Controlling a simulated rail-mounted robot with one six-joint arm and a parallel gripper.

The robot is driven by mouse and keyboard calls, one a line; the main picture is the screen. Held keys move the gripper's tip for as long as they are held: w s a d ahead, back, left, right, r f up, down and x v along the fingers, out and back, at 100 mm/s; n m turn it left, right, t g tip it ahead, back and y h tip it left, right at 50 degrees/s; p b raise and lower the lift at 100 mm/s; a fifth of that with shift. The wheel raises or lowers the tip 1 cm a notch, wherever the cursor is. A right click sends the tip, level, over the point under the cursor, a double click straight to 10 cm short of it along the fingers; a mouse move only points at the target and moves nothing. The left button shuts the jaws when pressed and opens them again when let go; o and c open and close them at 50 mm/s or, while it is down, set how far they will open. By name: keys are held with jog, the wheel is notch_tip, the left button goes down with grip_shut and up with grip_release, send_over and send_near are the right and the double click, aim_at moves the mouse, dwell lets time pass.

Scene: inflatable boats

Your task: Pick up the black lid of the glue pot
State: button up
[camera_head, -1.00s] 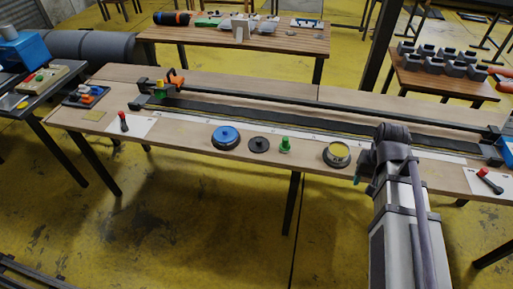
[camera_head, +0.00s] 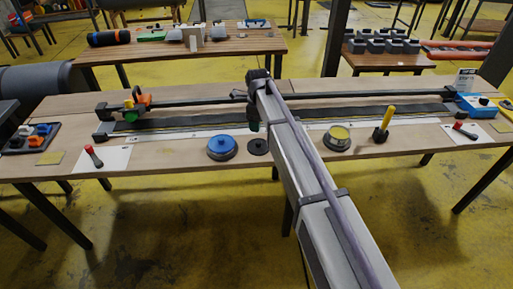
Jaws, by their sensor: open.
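A flat black disc-shaped lid (camera_head: 259,146) lies on the long wooden table. The open glue pot (camera_head: 337,138), round with a yellow top, stands to its right, past my arm. My gripper (camera_head: 253,127) hangs at the end of my arm, behind and above the black lid in the picture, apart from it as far as I can see. Its jaws are small and dark here, open, with nothing seen between them. My arm hides the part of the table just right of the lid.
A blue-topped round pot (camera_head: 221,147) stands close left of the lid. A yellow-handled tool (camera_head: 384,122) stands right of the glue pot. A long black strip (camera_head: 190,121) and a rail run behind.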

aim_at(258, 141)
notch_tip(258, 141, down, 10)
jog(key=b, duration=0.9)
jog(key=shift+w+d+f, duration=0.1)
jog(key=shift+r, duration=0.2)
jog(key=c, duration=1)
notch_tip(258, 141, up, 10)
jog(key=p, duration=1.1)
jog(key=shift+r, duration=0.25)
